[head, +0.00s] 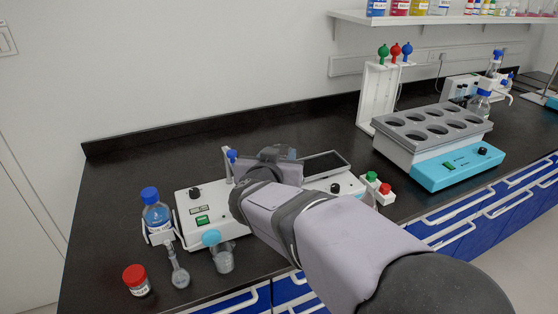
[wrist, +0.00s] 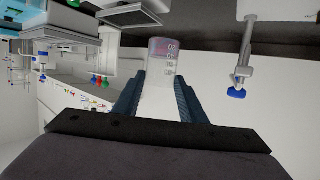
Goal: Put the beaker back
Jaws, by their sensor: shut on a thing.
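My gripper (wrist: 160,82) is shut on a clear beaker (wrist: 162,58) with faint reddish markings, seen between the two dark fingertips in the wrist view. In the head view my gripper (head: 278,155) is over the back of the white device with the dark panel, and the arm hides most of the fingers and the held beaker. Another clear beaker-like vessel (head: 223,261) stands on the black bench at front left, beside a light blue disc (head: 211,238).
A white device (head: 196,208) with knobs and a dark panel (head: 325,164) lies under my arm. A blue-capped bottle (head: 157,215), a round flask (head: 180,276) and a red-capped jar (head: 137,281) stand left. A grey-topped block with holes (head: 430,118) stands right.

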